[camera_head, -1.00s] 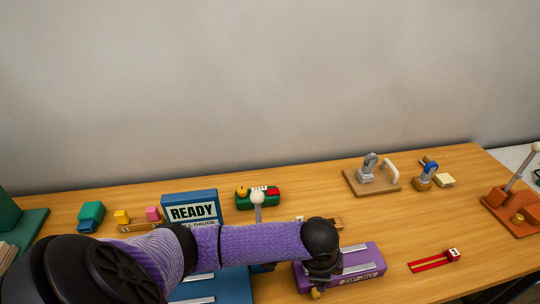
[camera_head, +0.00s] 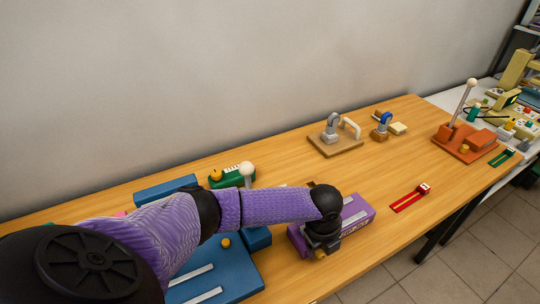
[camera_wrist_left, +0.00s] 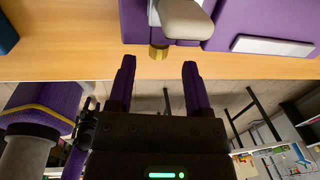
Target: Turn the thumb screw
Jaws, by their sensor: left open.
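A purple block (camera_head: 358,213) with pale strips on top stands near the table's front edge. In the left wrist view, the purple block (camera_wrist_left: 232,18) carries a small brass knob (camera_wrist_left: 158,52) low on its front side, which may be the thumb screw. A pale grey rounded piece (camera_wrist_left: 185,18) sticks out just above the knob. My left gripper (camera_wrist_left: 157,72) is open, its two dark fingertips pointing at the knob, one to each side and slightly short of it. In the head view my left gripper (camera_head: 322,240) covers the block's left part.
A blue fixture (camera_head: 240,275) lies left of the purple block, partly behind my arm. A red slider (camera_head: 410,198) lies to the right. A clamp on a wooden board (camera_head: 335,145) and an orange lever base (camera_head: 465,143) stand farther off. Table between them is clear.

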